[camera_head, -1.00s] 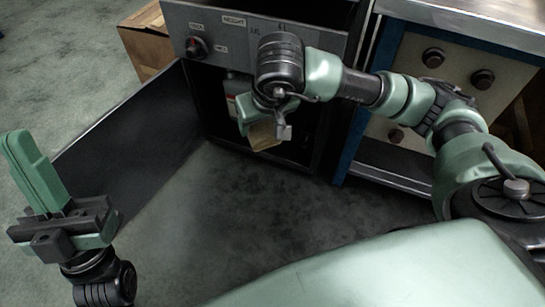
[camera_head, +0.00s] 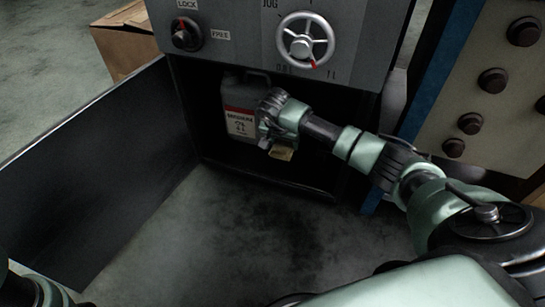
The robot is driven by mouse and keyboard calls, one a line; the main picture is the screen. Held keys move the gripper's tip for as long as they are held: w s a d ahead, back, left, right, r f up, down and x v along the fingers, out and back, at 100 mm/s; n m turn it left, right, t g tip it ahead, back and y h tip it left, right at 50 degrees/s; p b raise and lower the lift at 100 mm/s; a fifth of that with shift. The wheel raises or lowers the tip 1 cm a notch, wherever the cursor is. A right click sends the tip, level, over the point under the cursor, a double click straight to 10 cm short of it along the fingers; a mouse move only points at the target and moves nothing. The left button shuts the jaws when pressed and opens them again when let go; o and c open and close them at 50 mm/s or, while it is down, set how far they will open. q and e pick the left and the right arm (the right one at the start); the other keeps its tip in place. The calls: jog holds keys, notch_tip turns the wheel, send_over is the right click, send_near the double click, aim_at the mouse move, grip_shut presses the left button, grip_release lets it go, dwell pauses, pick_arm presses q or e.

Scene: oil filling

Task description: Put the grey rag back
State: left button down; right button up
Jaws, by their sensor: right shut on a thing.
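My right gripper (camera_head: 268,138) reaches into the open lower compartment of the grey machine cabinet (camera_head: 240,45), just right of the oil canister. It is shut on a small cloth, taken as the rag (camera_head: 282,153), whose lower edge shows below the gripper. The visible part looks tan or yellowish rather than grey. My own gripper and wrist hide most of it. I cannot tell whether the cloth touches the compartment floor. My left gripper is out of view; only parts of my left arm show at the bottom left corner.
A grey canister (camera_head: 238,110) with a red and white label stands in the compartment. The cabinet door (camera_head: 100,175) hangs open to the left. A cardboard box (camera_head: 124,42) is behind it. A panel with dark knobs (camera_head: 470,75) stands at right. The floor in front (camera_head: 210,225) is clear.

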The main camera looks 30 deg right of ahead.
jog(key=b, duration=0.5)
send_over(283, 165)
jog(key=a, duration=0.1)
jog(key=f, duration=0.4)
jog(key=s+f, duration=0.1)
jog(key=f, duration=0.2)
notch_tip(283, 165, down, 3)
jog(key=b, duration=0.2)
jog(key=shift+f+b, duration=0.15)
jog(key=shift+b, duration=0.15)
jog(key=o, duration=1.2)
